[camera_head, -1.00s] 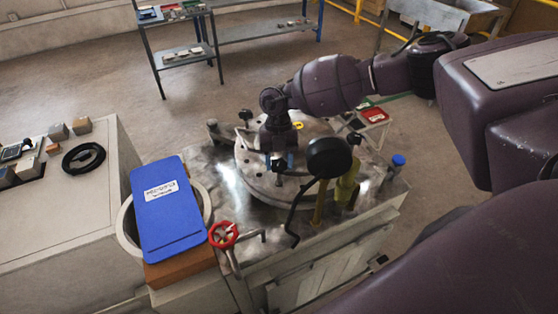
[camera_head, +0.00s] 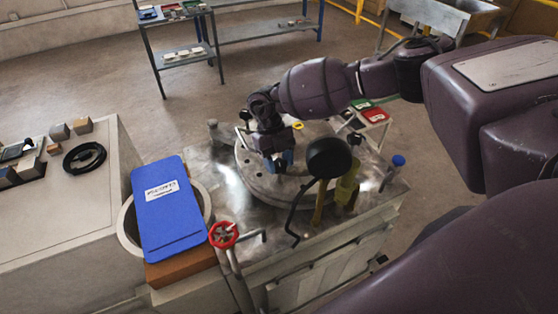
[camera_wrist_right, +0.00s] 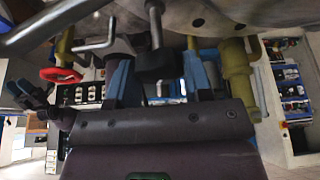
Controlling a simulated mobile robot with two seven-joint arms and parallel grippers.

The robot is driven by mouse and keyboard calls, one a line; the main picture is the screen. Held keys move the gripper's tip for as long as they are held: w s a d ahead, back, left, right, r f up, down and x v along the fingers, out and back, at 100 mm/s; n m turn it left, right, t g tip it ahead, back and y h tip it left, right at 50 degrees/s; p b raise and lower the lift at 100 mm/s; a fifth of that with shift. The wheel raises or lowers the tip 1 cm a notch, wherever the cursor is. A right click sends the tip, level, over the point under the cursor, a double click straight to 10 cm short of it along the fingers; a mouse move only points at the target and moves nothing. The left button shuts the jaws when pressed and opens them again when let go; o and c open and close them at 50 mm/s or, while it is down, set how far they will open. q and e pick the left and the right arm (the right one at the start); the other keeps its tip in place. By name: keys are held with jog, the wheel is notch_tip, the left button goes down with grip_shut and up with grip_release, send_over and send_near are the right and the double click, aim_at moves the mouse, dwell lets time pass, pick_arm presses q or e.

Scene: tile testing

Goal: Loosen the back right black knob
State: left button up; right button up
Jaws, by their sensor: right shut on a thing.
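The round metal plate (camera_head: 252,178) lies on top of the test machine, with black knobs around its rim. One black knob (camera_head: 245,115) shows at its back left and another (camera_head: 355,138) at its right. My right gripper (camera_head: 281,161) reaches down over the plate, blue fingers low. In the right wrist view a black knob (camera_wrist_right: 155,62) on a threaded stem sits between the blue fingers of my right gripper (camera_wrist_right: 160,76), which is shut on it. In the head view the gripper hides this knob. My left gripper is out of view.
A large black disc (camera_head: 328,158) on a stand is close right of the gripper, beside a yellow-green fitting (camera_head: 346,187). A red valve wheel (camera_head: 223,234) and a blue case (camera_head: 165,205) are at the front left. A blue-capped part (camera_head: 398,160) stands at the right.

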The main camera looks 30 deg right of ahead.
jog(key=n+h, duration=0.1)
jog(key=n, duration=0.2)
jog(key=n+h, duration=0.1)
jog(key=n, duration=0.2)
jog(key=shift+a+n+t, duration=0.15)
jog(key=shift+n+t, duration=0.15)
jog(key=shift+t, duration=0.1)
jog(key=n+t+h, duration=0.1)
jog(key=n, duration=0.4)
jog(key=shift+n+t+h, duration=0.3)
jog(key=shift+t+h, duration=0.1)
jog(key=shift+s, duration=0.1)
jog(key=o, duration=0.9)
jog(key=shift+r, duration=0.1)
jog(key=v, duration=1)
jog(key=shift+a+r, duration=0.2)
jog(key=shift+r, duration=0.1)
